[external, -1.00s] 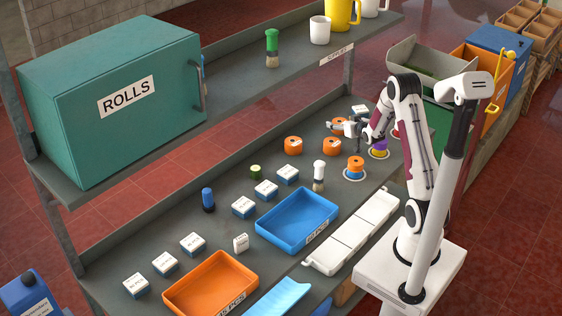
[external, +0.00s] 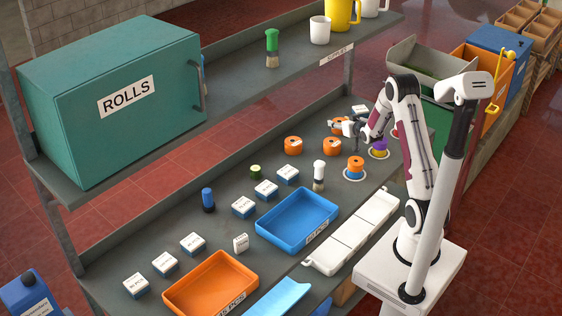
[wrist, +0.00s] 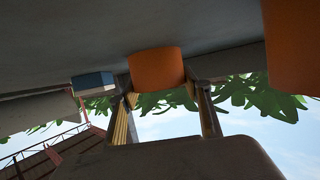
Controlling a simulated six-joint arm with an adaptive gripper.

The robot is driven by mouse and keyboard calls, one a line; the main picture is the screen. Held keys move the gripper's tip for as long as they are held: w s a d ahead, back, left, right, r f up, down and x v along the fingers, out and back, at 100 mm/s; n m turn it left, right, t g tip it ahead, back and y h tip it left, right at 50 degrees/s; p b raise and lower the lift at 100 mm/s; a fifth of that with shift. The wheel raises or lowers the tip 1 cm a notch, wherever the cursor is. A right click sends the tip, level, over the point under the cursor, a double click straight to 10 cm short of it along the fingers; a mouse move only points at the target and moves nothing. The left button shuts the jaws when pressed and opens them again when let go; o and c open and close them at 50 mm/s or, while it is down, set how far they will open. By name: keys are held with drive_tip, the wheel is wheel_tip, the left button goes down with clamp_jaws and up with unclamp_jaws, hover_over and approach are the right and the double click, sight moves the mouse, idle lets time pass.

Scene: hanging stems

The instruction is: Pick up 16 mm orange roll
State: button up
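An orange roll (wrist: 157,68) stands on the shelf in the middle of the wrist view, straight ahead of my gripper (wrist: 163,90). My gripper's fingers are apart, one to each side of the roll's near end, with a small gap visible at the right. In the external view my gripper (external: 347,128) is low over the far end of the shelf, partly hiding that orange roll (external: 335,121). Two more orange rolls stand nearby, one at left (external: 293,145) and one closer (external: 332,146). I cannot read any size on the rolls.
Another orange roll (wrist: 293,45) is at the right of the wrist view, and a blue-and-white box (wrist: 93,83) is at left. An orange-topped stack (external: 356,166) and a purple-and-yellow item (external: 379,149) stand close to my arm. A blue tray (external: 262,229) lies farther left.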

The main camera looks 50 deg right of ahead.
sight(340, 122)
drive_tip(key=shift+r, duration=0.15)
drive_tip(key=shift+r, duration=4.9)
drive_tip(key=shift+d, duration=0.1)
